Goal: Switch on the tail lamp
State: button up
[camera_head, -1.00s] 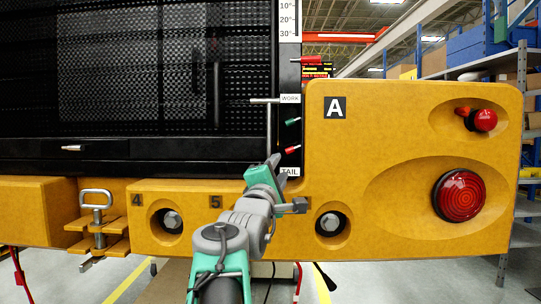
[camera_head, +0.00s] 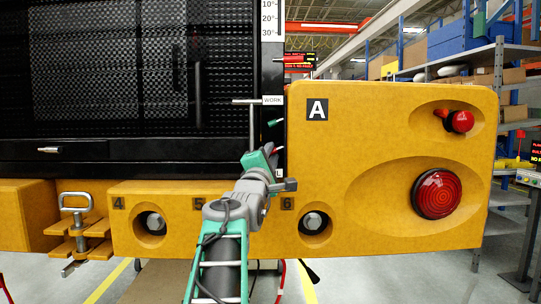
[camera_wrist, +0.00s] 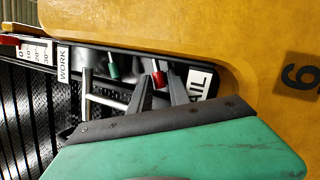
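A red-tipped toggle (camera_wrist: 158,75) stands beside the TAIL label (camera_wrist: 199,82) in the wrist view. A green-tipped toggle (camera_wrist: 112,68) stands nearer the WORK label (camera_wrist: 63,63); it also shows in the head view (camera_head: 274,122). My gripper (camera_wrist: 160,80) is open, its two dark fingers reaching toward the panel with the red toggle between their tips in the picture; contact cannot be told. In the head view my gripper (camera_head: 268,152) covers most of the red toggle. A large round red lamp (camera_head: 436,194) is on the yellow carrier at right and looks unlit.
The yellow carrier body (camera_head: 350,150) borders the switch recess closely on the right. A metal T-shaped bar (camera_head: 252,122) stands just left of the toggles. A smaller red knob-like part (camera_head: 461,121) is at upper right. A clamp (camera_head: 78,225) sits at left.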

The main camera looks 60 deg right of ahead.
grip_shut()
jog(key=shift+w+r+m, duration=0.1)
jog(key=shift+m, duration=0.3)
jog(key=shift+a+r+m+g+y+p, duration=0.1)
jog(key=shift+r+m+g+y+p, duration=0.4)
jog(key=shift+m, duration=1.05)
jog(key=shift+d+r+m+g+y+p, duration=0.1)
jog(key=shift+r+m+g+y+p, duration=0.4)
jog(key=shift+m, duration=1.1)
jog(key=shift+a+r+m+g+y+p, duration=0.1)
jog(key=shift+r+m+g+y+p, duration=0.45)
jog(key=shift+m, duration=1)
jog(key=shift+f, duration=0.15)
